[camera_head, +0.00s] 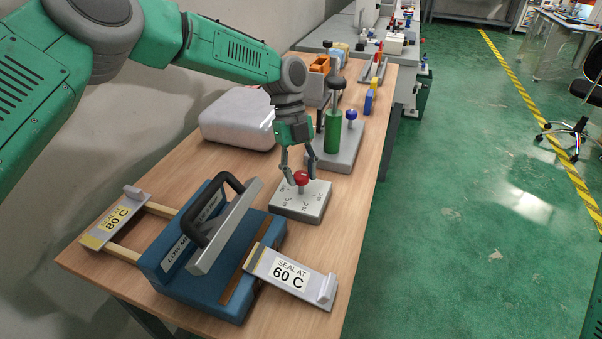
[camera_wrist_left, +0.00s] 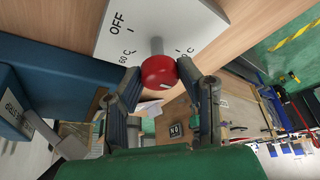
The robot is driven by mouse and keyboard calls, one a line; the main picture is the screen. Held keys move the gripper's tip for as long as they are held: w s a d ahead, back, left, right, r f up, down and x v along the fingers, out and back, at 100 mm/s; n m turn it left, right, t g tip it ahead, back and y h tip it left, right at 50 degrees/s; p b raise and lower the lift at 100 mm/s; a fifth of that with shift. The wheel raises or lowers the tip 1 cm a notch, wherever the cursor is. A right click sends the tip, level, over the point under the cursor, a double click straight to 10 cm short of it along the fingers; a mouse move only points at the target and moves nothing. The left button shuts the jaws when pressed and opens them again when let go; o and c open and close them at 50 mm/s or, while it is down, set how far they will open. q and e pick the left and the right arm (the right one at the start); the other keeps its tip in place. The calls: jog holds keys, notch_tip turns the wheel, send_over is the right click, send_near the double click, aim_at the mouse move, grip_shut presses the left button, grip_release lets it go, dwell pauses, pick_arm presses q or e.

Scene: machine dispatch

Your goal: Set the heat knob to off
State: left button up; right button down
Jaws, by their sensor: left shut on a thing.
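The red heat knob (camera_head: 301,178) stands on a grey dial box (camera_head: 300,205) on the wooden table. My left gripper (camera_head: 301,180) comes down from above and is shut on the knob, one finger on each side. In the left wrist view, the red knob (camera_wrist_left: 159,72) sits between the fingertips, with a short white mark on its face. The dial plate (camera_wrist_left: 160,25) behind it shows OFF, 60 C and more marks, some partly hidden. I cannot tell for certain which mark the knob points to. My right gripper is not in view.
A blue sealing machine (camera_head: 205,255) with a black handle stands close in front of the dial box. Signs reading 80 C (camera_head: 115,218) and 60 C (camera_head: 290,276) flank it. A green cylinder on a grey base (camera_head: 340,150) stands behind, and a white case (camera_head: 238,118) lies back left.

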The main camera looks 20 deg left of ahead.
pick_arm(q)
jog(key=shift+w+r, duration=0.15)
jog(key=shift+r, duration=0.05)
jog(key=o, duration=1.1)
jog(key=shift+o, duration=0.2)
jog(key=shift+f, duration=0.1)
jog(key=shift+w+a+r, duration=0.1)
jog(key=shift+r, duration=0.25)
jog(key=v, duration=1.1)
